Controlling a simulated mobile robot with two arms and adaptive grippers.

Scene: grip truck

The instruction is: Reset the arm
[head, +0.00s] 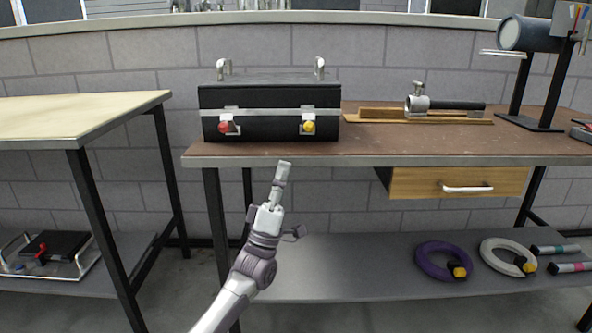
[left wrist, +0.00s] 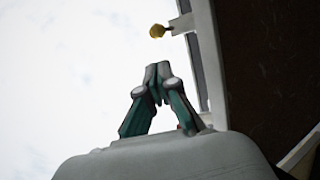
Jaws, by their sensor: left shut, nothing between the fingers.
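My left arm comes up from the bottom of the head view. Its gripper (head: 282,172) is shut and empty, pointing up in front of the table's front edge. The left wrist view shows the same gripper's fingertips (left wrist: 157,75) together, with nothing between them. A black case (head: 270,98) with two metal handles stands on the brown table (head: 400,140), above and beyond the gripper. Its front has a red knob (head: 226,127) and a yellow knob (head: 308,126). A yellow knob (left wrist: 157,31) also shows in the left wrist view, apart from the fingers. My right gripper is not in view.
A metal clamp-like tool (head: 419,103) lies on a wooden board at the table's right. A wooden drawer (head: 457,182) hangs below. Purple (head: 440,261) and white (head: 507,257) rings lie on the lower shelf (head: 350,270). A pale-topped table (head: 70,117) stands left.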

